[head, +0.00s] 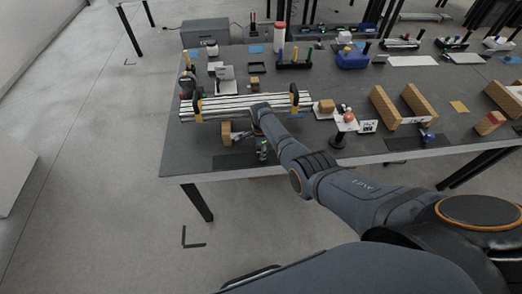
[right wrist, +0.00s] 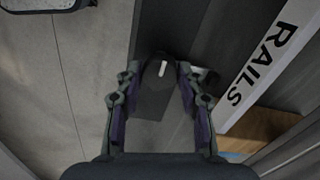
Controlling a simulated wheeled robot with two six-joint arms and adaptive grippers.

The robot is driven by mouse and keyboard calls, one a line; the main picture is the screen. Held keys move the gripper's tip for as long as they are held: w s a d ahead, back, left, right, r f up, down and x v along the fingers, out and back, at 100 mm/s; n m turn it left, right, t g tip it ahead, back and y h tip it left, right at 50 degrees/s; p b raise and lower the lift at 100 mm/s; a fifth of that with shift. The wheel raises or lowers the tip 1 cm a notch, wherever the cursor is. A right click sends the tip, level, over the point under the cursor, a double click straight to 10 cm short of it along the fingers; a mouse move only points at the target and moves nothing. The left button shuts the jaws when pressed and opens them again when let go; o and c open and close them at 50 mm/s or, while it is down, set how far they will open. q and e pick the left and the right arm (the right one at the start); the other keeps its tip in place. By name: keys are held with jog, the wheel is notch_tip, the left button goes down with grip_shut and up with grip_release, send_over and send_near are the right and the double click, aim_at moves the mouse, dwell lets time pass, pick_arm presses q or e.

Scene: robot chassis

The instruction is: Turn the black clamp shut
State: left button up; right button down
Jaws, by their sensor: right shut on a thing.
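My right arm reaches over the front of the table in the head view, and its gripper (head: 243,137) is small and low in front of the pale rails (head: 235,104). In the right wrist view my gripper (right wrist: 159,76) has its fingers close on either side of a dark rounded part with a short white mark, which looks like the black clamp's handle (right wrist: 157,69). The fingers hold it; the rest of the clamp is hidden or too dark to tell. In the head view I cannot pick out that handle. My left gripper is not in view.
Two yellow-and-black clamps (head: 197,106) stand at the ends of the rails. A white strip lettered RAILS (right wrist: 262,75) runs beside my gripper. Wooden blocks (head: 382,106) lie to the right.

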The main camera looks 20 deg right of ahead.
jog(key=c, duration=0.8)
grip_release()
notch_tip(320, 180, up, 12)
